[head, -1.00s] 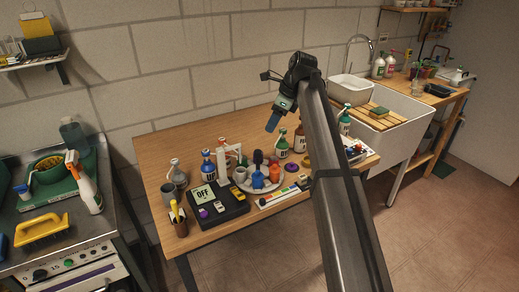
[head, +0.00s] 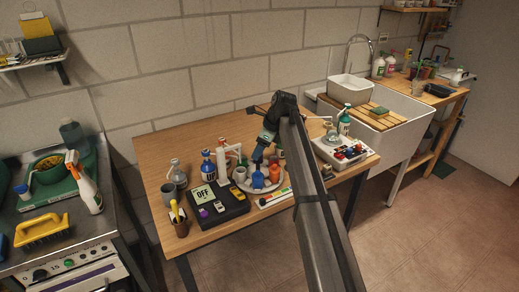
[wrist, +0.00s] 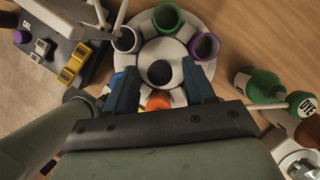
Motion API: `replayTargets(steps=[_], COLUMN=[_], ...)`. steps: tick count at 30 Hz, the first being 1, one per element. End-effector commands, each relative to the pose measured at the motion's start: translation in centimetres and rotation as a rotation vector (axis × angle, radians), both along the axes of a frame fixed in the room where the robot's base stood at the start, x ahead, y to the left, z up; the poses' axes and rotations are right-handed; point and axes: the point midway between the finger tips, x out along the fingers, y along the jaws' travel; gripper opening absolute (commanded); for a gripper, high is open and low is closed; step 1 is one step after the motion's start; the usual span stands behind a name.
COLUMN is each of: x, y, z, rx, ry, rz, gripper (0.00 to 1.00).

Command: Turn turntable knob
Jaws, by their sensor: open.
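My gripper (wrist: 160,68) is open, with one blue finger on each side of this knob as seen from above. I cannot tell whether the fingers touch it. In the head view my gripper (head: 258,152) points down over the turntable and hides the knob.
A black box (head: 232,207) with an OFF display stands close left of the turntable.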

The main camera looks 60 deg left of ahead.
Motion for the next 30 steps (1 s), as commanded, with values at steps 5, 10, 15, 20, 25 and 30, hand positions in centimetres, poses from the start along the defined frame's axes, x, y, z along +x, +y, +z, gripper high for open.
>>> replayTargets(steps=[5, 10, 15, 20, 25, 30], x=[-0.04, -0.05, -0.05, -0.05, -0.04, -0.03], y=[0.04, 0.04, 0.03, 0.03, 0.03, 0.04], z=[-0.13, -0.09, -0.08, -0.08, -0.08, -0.08], rx=[0.0, 0.0, 0.0, 0.0, 0.0, 0.0], ry=[0.0, 0.0, 0.0, 0.0, 0.0, 0.0], rz=[0.0, 0.0, 0.0, 0.0, 0.0, 0.005], gripper=[0.54, 0.49, 0.33, 0.17, 0.01, 0.0])
